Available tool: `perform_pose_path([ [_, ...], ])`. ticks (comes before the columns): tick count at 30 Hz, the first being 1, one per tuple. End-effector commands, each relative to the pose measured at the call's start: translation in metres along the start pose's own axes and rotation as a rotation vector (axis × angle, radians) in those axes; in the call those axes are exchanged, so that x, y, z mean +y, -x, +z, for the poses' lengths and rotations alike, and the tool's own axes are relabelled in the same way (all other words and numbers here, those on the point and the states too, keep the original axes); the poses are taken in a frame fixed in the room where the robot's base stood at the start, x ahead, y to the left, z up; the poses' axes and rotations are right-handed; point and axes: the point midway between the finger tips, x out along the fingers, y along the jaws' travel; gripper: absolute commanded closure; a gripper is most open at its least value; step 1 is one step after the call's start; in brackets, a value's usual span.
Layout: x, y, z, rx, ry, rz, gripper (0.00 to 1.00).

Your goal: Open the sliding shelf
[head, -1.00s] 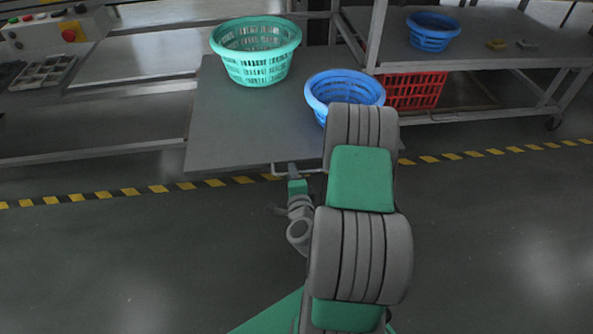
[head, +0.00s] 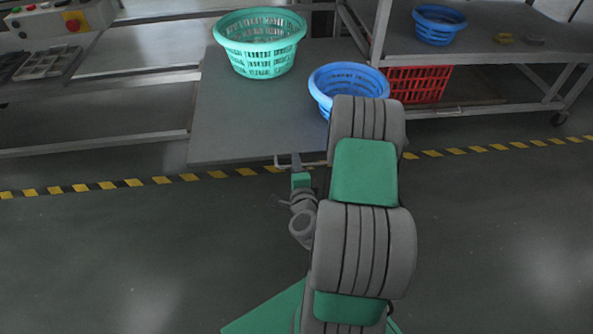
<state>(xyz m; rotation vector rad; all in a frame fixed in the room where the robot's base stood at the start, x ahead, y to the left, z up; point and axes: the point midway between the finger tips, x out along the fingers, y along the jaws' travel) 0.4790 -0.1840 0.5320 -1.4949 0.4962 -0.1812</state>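The sliding shelf (head: 225,125) is a grey board standing well out from the rack, its front edge near the yellow-black floor line. A thin metal bar handle (head: 318,163) sits at its front edge. My gripper (head: 296,160) is at the left part of this handle, its narrow grey tip overlapping the bar. It is seen nearly edge-on, so I cannot tell whether the fingers are closed around the bar. My arm hides the shelf's front right corner. A green basket (head: 260,45) and a blue basket (head: 349,85) stand on the shelf.
A red basket (head: 418,84) sits low in the rack at the right. A small blue basket (head: 438,25) and small parts stand on its upper level. A control box (head: 50,28) with buttons is at the top left. The floor in front (head: 130,250) is clear.

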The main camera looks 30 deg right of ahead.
Motion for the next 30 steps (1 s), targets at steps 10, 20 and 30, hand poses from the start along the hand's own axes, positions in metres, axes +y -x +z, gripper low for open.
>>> perform_pose_path([
  [10, 0.001, 0.038, -0.001, 0.002, 0.000, -0.002, 0.66],
  [20, 0.000, 0.071, -0.001, 0.001, 0.000, -0.001, 0.66],
  [30, 0.001, 0.076, 0.001, -0.001, 0.000, 0.001, 0.66],
])
